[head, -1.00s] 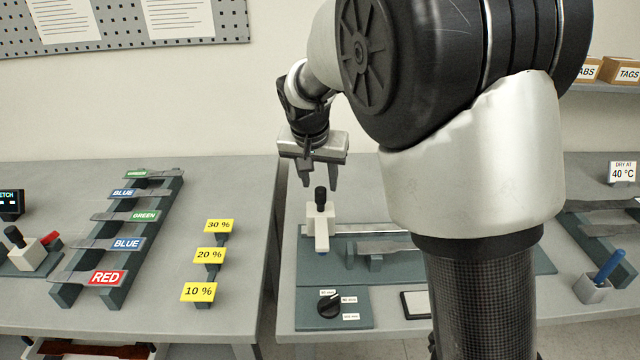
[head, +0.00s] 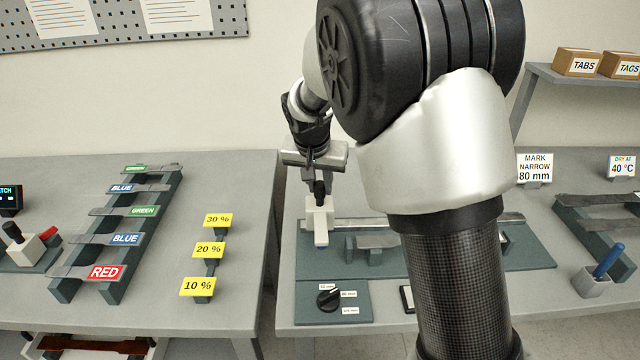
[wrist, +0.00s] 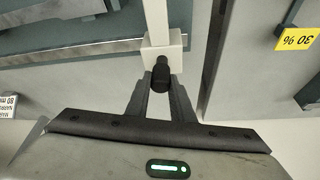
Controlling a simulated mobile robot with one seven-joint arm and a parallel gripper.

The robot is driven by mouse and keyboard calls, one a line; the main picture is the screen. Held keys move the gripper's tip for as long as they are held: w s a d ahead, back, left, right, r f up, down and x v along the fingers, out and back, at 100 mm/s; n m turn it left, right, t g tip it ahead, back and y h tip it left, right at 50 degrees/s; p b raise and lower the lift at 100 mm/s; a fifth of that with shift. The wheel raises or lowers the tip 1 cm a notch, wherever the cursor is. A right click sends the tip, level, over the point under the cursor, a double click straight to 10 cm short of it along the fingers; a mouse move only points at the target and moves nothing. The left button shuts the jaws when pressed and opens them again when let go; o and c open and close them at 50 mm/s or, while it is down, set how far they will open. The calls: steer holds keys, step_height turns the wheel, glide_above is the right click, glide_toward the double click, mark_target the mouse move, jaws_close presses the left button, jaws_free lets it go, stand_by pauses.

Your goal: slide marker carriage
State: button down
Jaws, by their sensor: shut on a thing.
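The marker carriage (head: 321,220) is a cream block with an arm reaching toward the front and a black knob (head: 319,188) on top. It sits at the left end of a metal rail (head: 360,224) on a teal base plate (head: 460,262). My gripper (head: 318,176) is above it with its fingers shut on the black knob. In the wrist view the carriage (wrist: 176,40) shows with the knob (wrist: 161,76) between the fingertips. A grey dumbbell-shaped strip (head: 378,241) lies on supports in front of the rail. My arm hides part of the rail and plate.
A dial box (head: 350,308) stands at the front left of the plate. A sign reading MARK NARROW 80 mm (head: 535,167) stands behind. A cup with a blue pen (head: 594,283) and a strip rack (head: 585,235) are at right. A left table (head: 230,290) holds labelled strips and yellow percent signs.

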steer(key=shift+d, duration=0.1)
steer(key=d+p, duration=0.1)
steer(key=d, duration=4.9)
steer(key=c, duration=1.5)
jaws_free()
steer(key=shift+w+a, duration=0.1)
steer(key=shift+c, duration=0.2)
steer(key=shift+r, duration=0.1)
steer(key=p+v, duration=0.1)
steer(key=v, duration=1.6)
steer(key=shift+r, duration=0.15)
